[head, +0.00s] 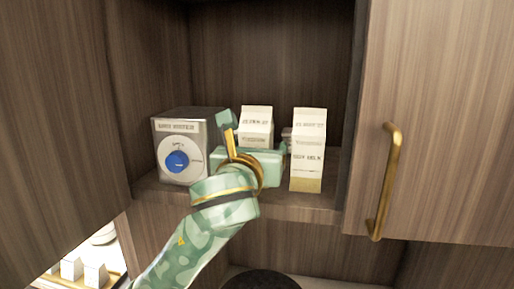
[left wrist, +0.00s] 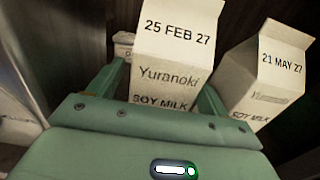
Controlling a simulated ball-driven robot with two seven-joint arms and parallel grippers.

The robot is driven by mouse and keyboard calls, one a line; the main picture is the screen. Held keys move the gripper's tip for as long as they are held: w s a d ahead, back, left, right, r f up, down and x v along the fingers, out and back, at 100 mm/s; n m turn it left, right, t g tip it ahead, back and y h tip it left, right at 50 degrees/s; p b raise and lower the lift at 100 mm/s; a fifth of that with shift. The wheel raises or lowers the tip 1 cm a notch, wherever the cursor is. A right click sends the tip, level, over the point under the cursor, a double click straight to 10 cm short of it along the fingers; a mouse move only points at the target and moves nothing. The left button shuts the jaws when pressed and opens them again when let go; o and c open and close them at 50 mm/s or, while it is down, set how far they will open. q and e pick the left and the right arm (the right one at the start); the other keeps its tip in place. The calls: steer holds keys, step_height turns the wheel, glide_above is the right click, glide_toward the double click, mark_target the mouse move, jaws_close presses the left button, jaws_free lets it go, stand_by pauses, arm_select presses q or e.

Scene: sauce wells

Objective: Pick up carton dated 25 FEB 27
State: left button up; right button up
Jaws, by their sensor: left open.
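The carton dated 25 FEB 27 (left wrist: 175,68) is a white soy milk carton with a slanted top. In the head view this carton (head: 257,122) stands upright on the cupboard shelf, its lower part hidden by my left gripper (head: 250,152). In the left wrist view my left gripper (left wrist: 163,82) is open, with one finger on each side of the carton. I cannot tell whether either finger touches it. A second carton, dated 21 MAY 27 (left wrist: 262,80), stands just right of the right finger; it also shows in the head view (head: 308,150). My right gripper is not in view.
A metal box with a blue knob (head: 190,127) stands left on the shelf (head: 321,208). A small pale item (left wrist: 124,40) sits behind the left finger. An open door with a brass handle (head: 385,185) is at right. Small white blocks (head: 95,274) are lower left.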

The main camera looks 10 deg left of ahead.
arm_select(q)
steer(key=shift+s, duration=0.1)
steer(key=c, duration=1.3)
steer(key=shift+c, duration=0.7)
steer(key=shift+r, duration=0.2)
